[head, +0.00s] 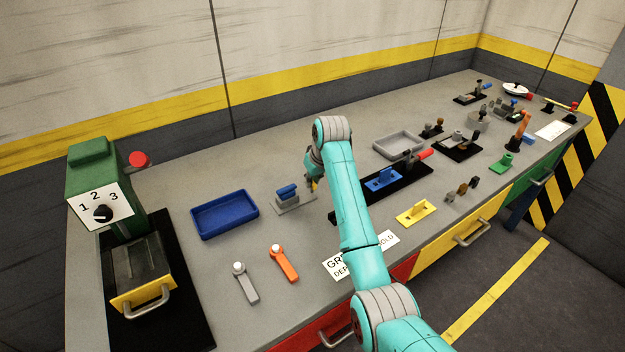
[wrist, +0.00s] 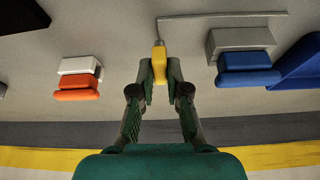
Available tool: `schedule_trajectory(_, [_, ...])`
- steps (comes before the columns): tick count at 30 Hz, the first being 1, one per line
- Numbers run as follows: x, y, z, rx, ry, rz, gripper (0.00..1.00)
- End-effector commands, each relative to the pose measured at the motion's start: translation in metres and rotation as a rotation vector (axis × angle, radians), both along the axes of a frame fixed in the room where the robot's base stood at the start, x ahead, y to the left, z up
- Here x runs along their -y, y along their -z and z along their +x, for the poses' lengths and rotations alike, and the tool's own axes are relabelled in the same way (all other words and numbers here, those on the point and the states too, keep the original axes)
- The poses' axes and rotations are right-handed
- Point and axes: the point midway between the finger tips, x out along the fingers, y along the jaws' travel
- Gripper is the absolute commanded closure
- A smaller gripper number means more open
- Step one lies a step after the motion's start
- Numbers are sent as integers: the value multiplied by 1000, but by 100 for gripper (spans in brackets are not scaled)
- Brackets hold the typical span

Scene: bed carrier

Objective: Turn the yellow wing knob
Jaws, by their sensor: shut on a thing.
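The yellow wing knob (wrist: 159,58) sits between the two fingertips of my gripper (wrist: 160,77) in the wrist view. The dark fingers press it from both sides, and its outer end sticks out past them. A thin grey stem or edge shows just beyond the knob. In the head view my gripper (head: 313,182) is low over the bench, just right of a blue knob on a grey block (head: 287,192). Only a speck of yellow shows there, and my arm hides most of the area behind it.
In the wrist view an orange knob on a white block (wrist: 79,80) is left of my gripper, and a blue knob (wrist: 247,73) is right. In the head view a blue tray (head: 224,232) lies left. Orange (head: 284,262) and grey (head: 246,283) levers lie in front.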

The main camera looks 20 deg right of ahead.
Motion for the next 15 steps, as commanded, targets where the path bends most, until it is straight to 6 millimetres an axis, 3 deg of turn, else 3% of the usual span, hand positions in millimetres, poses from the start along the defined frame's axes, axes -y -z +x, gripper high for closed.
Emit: schedule_trajectory(15, [-4, 0, 0, -1, 400, -1, 100])
